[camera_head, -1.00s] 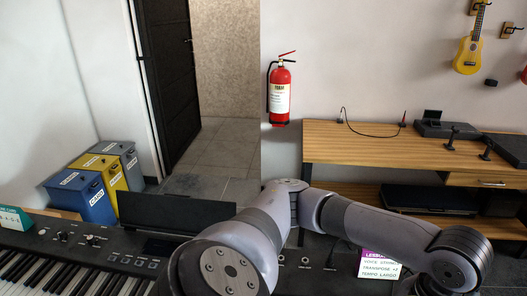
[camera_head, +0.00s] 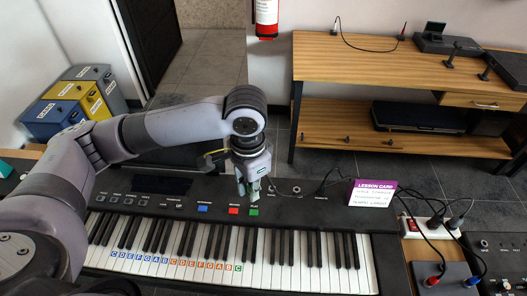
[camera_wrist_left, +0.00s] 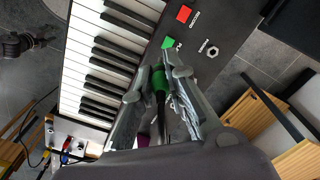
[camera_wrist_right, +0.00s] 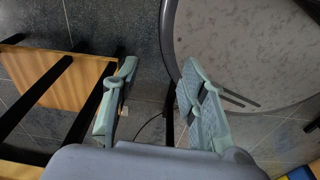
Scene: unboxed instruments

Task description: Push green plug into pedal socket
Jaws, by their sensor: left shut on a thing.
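My left gripper (camera_head: 248,190) points down over the keyboard's control panel, beside the green button (camera_head: 254,211). In the left wrist view my left gripper (camera_wrist_left: 165,72) is shut on the green plug (camera_wrist_left: 160,79), with a dark part running along the fingers. In that view a round socket (camera_wrist_left: 212,54) with small lettering is on the panel, apart from the plug. In the head view, two round sockets, one (camera_head: 272,188) and another (camera_head: 297,189), lie right of my left gripper. I cannot read which is the pedal socket. My right gripper (camera_wrist_right: 157,80) is open and empty in its wrist view.
The keyboard's keys (camera_head: 180,245) run along the front. A lesson card (camera_head: 373,193) stands at its right end. A power strip (camera_head: 430,228) with cables and a pedal-like box (camera_head: 442,278) lie farther right. A wooden bench (camera_head: 400,70) stands behind.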

